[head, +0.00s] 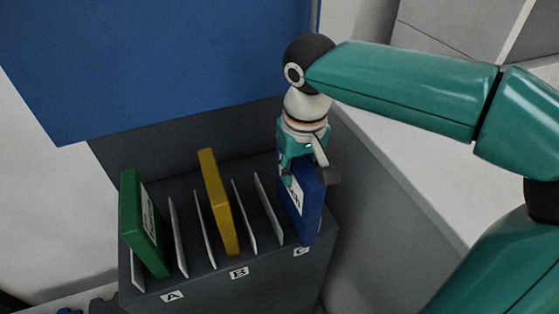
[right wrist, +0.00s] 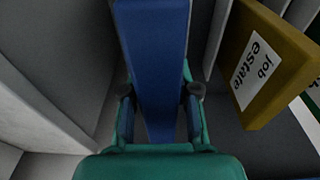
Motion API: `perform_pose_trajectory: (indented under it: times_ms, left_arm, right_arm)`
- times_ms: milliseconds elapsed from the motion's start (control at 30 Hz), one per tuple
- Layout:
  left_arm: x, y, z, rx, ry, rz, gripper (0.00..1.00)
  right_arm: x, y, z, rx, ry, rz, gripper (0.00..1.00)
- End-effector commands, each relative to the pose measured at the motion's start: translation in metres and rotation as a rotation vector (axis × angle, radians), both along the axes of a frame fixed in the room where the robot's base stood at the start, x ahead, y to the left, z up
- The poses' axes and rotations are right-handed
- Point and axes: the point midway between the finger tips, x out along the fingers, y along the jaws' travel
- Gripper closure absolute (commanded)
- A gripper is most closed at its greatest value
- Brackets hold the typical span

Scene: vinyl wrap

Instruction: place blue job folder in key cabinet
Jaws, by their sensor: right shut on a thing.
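The blue job folder (head: 310,215) stands upright at the right end of a dark grey rack (head: 215,291), just behind label C (head: 301,251). My right gripper (head: 308,172) is above the rack and shut on the folder's upper part. In the right wrist view the blue folder (right wrist: 155,50) runs between the two fingers of the gripper (right wrist: 162,93). The folder's lower end is partly hidden, so I cannot tell whether it rests on the rack floor. No key cabinet can be made out for certain. My left gripper is not in view.
A green folder (head: 142,225) stands by label A (head: 173,296), a yellow folder (head: 218,203) by label B (head: 240,272). Thin light dividers (head: 269,209) separate the slots. A large blue panel (head: 160,60) rises behind the rack. A pale surface (head: 395,155) lies to the right.

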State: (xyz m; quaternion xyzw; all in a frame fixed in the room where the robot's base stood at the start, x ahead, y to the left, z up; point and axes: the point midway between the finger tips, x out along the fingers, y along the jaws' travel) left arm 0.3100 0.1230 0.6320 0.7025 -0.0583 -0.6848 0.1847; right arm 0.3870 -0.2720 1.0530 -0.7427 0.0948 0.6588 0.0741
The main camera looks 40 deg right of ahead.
Motion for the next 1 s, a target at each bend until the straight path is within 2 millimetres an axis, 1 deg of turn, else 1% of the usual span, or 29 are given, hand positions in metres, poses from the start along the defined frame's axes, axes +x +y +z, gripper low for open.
perform_pose_trajectory:
  times_ms: [33, 100, 200, 433, 467, 500, 600, 700, 1000]
  left_arm:
    - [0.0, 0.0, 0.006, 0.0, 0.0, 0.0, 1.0]
    - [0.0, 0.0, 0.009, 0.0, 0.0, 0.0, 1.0]
    - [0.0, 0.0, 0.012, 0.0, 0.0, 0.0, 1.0]
    - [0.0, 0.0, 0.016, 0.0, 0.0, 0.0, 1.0]
    - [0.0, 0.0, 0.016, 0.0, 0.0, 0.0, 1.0]
    - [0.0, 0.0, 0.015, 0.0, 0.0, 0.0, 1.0]
    - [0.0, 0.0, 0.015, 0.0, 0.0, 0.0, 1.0]
    - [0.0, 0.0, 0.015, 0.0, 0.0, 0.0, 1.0]
    - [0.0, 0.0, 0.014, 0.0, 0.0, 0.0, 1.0]
  right_arm:
    - [0.013, -0.003, 0.002, 0.0, 0.003, -0.002, 1.0]
    - [0.027, -0.007, 0.002, 0.0, 0.002, -0.002, 1.0]
    - [0.041, -0.009, 0.002, 0.0, 0.001, 0.0, 1.0]
    - [0.058, -0.013, 0.001, 0.0, 0.0, 0.001, 1.0]
    - [0.059, -0.014, -0.001, 0.0, 0.001, 0.002, 1.0]
    - [0.057, -0.014, -0.01, 0.0, 0.004, 0.003, 1.0]
    - [0.057, -0.013, -0.025, 0.0, 0.003, 0.002, 1.0]
    - [0.057, -0.013, -0.033, 0.0, 0.001, 0.002, 1.0]
    - [0.058, -0.013, -0.036, -0.001, -0.001, 0.003, 1.0]
